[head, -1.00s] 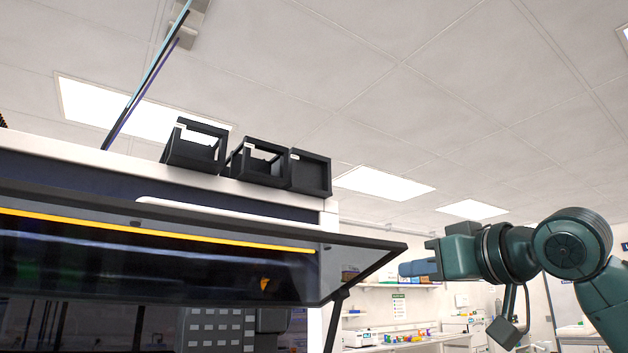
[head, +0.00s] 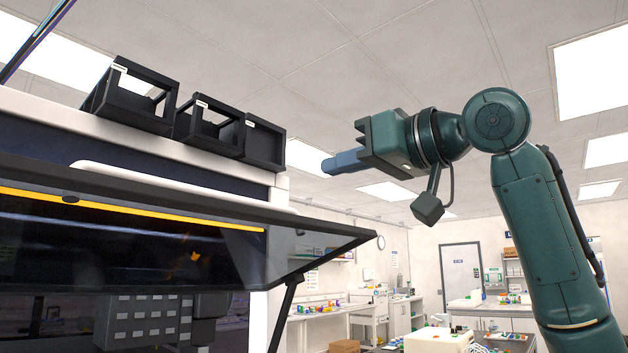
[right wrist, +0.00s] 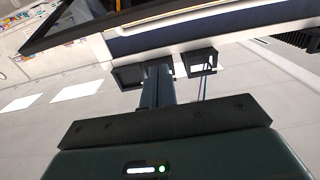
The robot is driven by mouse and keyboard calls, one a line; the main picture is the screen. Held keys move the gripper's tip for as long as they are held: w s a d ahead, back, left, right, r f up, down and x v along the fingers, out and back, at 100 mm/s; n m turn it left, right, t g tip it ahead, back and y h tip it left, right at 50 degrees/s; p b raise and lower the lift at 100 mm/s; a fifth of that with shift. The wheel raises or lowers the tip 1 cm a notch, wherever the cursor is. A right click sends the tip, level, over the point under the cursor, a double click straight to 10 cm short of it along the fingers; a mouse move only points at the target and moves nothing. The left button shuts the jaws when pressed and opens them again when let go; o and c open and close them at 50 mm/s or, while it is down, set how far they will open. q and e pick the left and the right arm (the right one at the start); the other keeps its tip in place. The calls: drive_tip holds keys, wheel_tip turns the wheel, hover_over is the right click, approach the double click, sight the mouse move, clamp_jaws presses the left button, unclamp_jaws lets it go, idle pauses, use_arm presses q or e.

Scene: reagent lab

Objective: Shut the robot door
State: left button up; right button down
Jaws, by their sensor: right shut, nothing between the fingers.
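The robot door (head: 130,240) is a dark, glossy panel with a yellow strip, on the front of the large white machine (head: 50,108). It is swung up and juts outward, with a black strut (head: 287,305) under its right end. My right gripper (head: 328,167) is shut and empty. It is above and apart from the door's right corner, pointing left toward the machine's top. In the right wrist view its closed fingers (right wrist: 158,85) point at the machine's top edge, and the door (right wrist: 90,15) shows as a dark panel at the top left. My left gripper is not seen.
Several black open-frame boxes (head: 130,95) stand on the machine's top. Lab benches (head: 350,312) with small items and a white device (head: 435,340) are in the background. The air right of the door is clear below my right arm.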

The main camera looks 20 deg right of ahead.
drive_tip(key=p+x, duration=0.3)
drive_tip(key=x, duration=0.6)
use_arm(q)
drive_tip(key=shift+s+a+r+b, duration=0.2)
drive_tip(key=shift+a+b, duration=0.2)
drive_tip(key=shift+b, duration=0.05)
use_arm(e)
drive_tip(key=f, duration=0.2)
drive_tip(key=s+f, duration=0.1)
drive_tip(key=shift+d+f, duration=0.4)
